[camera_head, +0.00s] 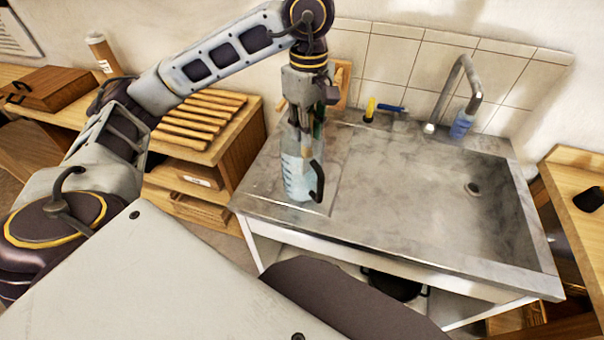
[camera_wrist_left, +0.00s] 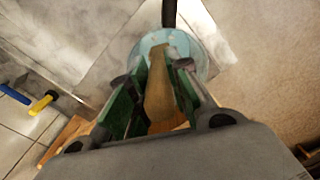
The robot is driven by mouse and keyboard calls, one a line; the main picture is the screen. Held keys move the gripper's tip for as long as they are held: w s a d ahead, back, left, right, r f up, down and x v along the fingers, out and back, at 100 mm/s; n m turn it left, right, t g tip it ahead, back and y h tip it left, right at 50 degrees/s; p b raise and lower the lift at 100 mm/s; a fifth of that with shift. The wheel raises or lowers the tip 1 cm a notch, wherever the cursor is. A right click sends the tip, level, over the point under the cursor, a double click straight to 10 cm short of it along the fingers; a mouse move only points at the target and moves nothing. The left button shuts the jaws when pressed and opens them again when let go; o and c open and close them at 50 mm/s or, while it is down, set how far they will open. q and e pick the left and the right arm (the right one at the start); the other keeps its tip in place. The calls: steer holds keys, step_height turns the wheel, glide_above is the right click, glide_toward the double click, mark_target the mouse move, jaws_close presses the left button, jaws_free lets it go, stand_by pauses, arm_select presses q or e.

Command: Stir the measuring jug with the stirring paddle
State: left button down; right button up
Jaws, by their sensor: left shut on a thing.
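The measuring jug (camera_head: 297,181) is clear with bluish contents and a black handle. It stands upright on the left part of the grey sink counter. My left gripper (camera_head: 306,122) is directly above the jug, pointing down. It is shut on the wooden stirring paddle (camera_wrist_left: 158,92), which sits between its green-lined fingers. The paddle points down into the jug's round opening, which shows in the left wrist view (camera_wrist_left: 203,62). How deep the paddle's tip reaches is hard to tell. My right gripper is not in view.
The sink basin (camera_head: 450,200) lies to the right, with a faucet (camera_head: 463,80) and a blue bottle (camera_head: 462,124) behind it. A yellow-handled tool (camera_head: 370,108) lies at the back edge. A wooden slatted rack (camera_head: 200,120) stands left of the counter. The counter just right of the jug is clear.

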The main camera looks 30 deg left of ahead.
arm_select(q)
steer(key=shift+w+a, duration=0.35)
steer(key=shift+s+a, duration=0.15)
steer(key=shift+a, duration=0.4)
steer(key=shift+s+a+b, duration=0.2)
steer(key=shift+s+b, duration=0.25)
steer(key=shift+s, duration=0.15)
stand_by(0.4)
